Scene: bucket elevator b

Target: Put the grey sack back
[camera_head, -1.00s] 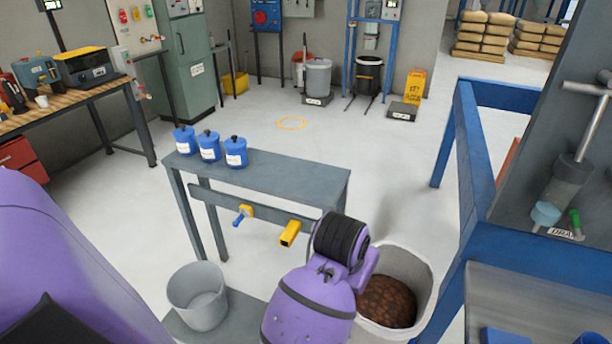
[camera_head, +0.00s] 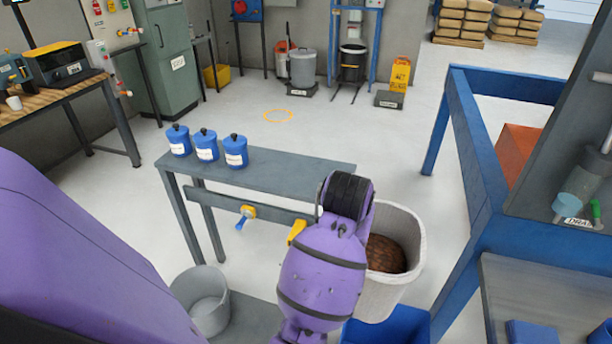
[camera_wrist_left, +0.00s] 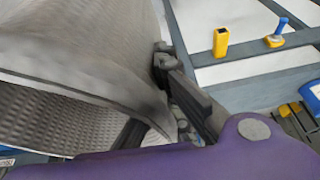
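The grey sack (camera_head: 408,225) is a light, open-topped woven bag with dark brown contents, slightly tilted, right of the grey bench in the head view. Its ribbed wall fills the left of the left wrist view (camera_wrist_left: 85,60). My left arm's purple wrist reaches the sack's left side, hiding part of it and my fingers in the head view. In the left wrist view, my left gripper (camera_wrist_left: 170,88) has dark fingers against the sack's edge, one outside and one partly behind the wall. It appears shut on that edge. My right gripper is out of view.
The grey bench (camera_head: 265,165) holds several blue lidded jars and has a yellow bracket (camera_head: 297,231) in front. A grey bucket (camera_head: 203,300) stands lower left. A blue bin (camera_head: 395,328) lies below the sack. A blue frame (camera_head: 480,190) stands right. Floor behind is open.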

